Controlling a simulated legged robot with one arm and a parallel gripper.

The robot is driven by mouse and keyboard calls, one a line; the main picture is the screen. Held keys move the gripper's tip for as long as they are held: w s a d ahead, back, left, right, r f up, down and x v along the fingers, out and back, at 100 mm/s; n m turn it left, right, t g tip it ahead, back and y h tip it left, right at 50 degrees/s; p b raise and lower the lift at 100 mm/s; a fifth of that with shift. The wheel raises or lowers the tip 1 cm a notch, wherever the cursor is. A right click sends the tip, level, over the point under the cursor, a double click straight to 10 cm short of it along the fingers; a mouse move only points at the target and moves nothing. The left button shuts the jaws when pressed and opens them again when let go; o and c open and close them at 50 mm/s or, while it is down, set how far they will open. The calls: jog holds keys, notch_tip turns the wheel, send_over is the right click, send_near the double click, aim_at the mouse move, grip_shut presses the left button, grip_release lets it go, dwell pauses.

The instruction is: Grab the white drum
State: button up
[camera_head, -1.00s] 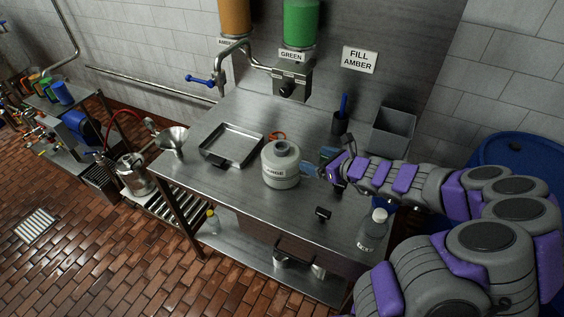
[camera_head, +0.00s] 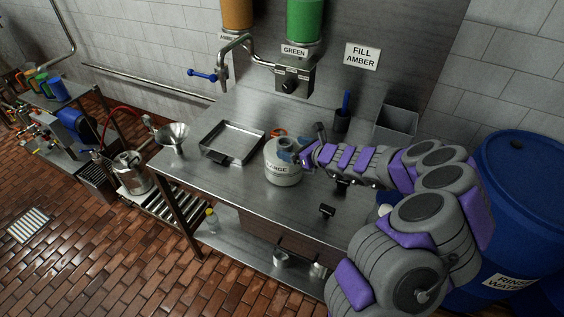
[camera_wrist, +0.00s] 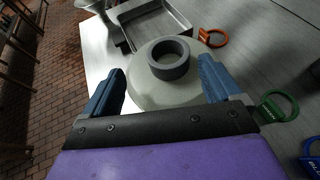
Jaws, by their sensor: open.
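The white drum (camera_head: 283,173) stands upright on the steel table (camera_head: 232,188). Its label is partly readable and ends in "RGE". In the wrist view the drum (camera_wrist: 150,95) shows from above, with a grey ring-shaped neck on its top. My gripper (camera_head: 287,149) reaches in from the right over the drum's top. In the wrist view my gripper (camera_wrist: 165,88) is open, with one blue finger on each side of the drum's upper part. I cannot tell whether the fingers touch it.
A metal tray (camera_head: 230,143) lies left of the drum. An orange ring tag (camera_wrist: 214,37) and a green ring tag (camera_wrist: 279,106) lie close by. A grey bin (camera_head: 396,122) and a dark cup (camera_head: 342,121) stand behind. A blue barrel (camera_head: 520,210) stands at right.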

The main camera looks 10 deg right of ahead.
aim_at(291, 144)
jog(key=w, duration=0.1)
jog(key=w+f, duration=0.1)
jog(key=w+b, duration=0.1)
jog(key=w, duration=0.1)
jog(key=shift+a+f, duration=0.15)
jog(key=shift+f, duration=0.15)
jog(key=shift+a+r, duration=0.1)
jog(key=shift+a, duration=0.7)
jog(key=c, duration=0.3)
jog(key=shift+d, duration=0.45)
jog(key=c, duration=0.5)
jog(key=shift+d, duration=0.1)
jog(key=shift+c, duration=1.4)
jog(key=shift+a, duration=0.3)
grip_shut()
